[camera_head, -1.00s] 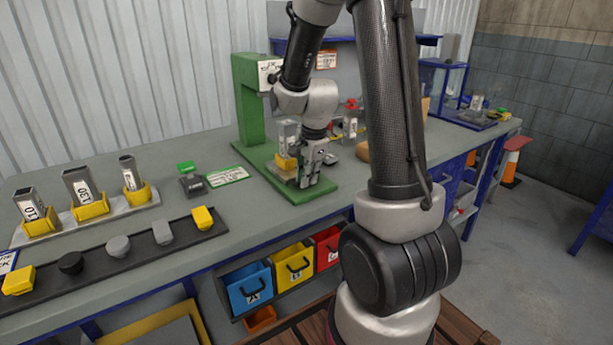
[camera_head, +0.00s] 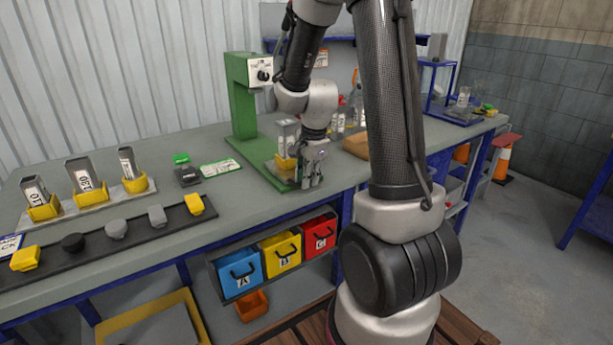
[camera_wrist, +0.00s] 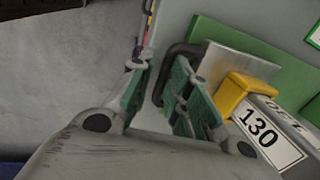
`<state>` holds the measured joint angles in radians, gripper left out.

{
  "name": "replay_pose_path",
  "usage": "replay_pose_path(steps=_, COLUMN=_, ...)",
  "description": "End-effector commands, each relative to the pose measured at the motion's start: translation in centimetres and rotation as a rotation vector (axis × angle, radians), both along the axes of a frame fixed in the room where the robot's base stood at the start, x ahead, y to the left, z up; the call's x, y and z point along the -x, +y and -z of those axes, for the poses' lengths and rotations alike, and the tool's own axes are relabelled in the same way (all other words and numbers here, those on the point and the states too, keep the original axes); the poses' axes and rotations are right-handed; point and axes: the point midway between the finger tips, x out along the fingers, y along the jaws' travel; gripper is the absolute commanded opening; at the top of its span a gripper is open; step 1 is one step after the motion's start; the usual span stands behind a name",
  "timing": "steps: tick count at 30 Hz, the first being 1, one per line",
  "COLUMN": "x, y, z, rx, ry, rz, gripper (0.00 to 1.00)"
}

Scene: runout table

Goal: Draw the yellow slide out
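The yellow slide (camera_head: 286,162) sits at the base of the green stand (camera_head: 243,110), under a grey upright block labelled 130. In the wrist view the yellow part (camera_wrist: 240,92) shows beside the 130 label, with a bare metal plate (camera_wrist: 228,66) and a black looped handle (camera_wrist: 176,52) on its left. My gripper (camera_head: 312,180) is just right of the slide, low over the green base. In the wrist view my gripper (camera_wrist: 158,98) has its two green-padded fingers apart, with the black handle between them. Whether the pads touch the handle I cannot tell.
Labelled grey blocks in yellow holders (camera_head: 88,200) and a dark strip of knobs (camera_head: 140,238) lie to the left. Bins A, B and C (camera_head: 280,252) hang below the table's front edge. A brown block (camera_head: 357,144) and bottles stand right of the stand.

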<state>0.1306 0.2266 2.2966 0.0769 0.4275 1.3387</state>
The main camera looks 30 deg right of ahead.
Motion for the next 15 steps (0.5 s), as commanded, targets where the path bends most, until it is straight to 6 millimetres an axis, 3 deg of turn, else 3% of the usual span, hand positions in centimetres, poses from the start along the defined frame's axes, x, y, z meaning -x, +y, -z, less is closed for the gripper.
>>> replay_pose_path(steps=11, x=0.0, y=0.0, z=0.0, rx=0.0, ry=0.0, rz=0.0, gripper=0.32)
replay_pose_path(steps=15, x=0.2, y=0.0, z=-1.3, rx=0.0, ry=-0.003, rz=0.0, gripper=0.32)
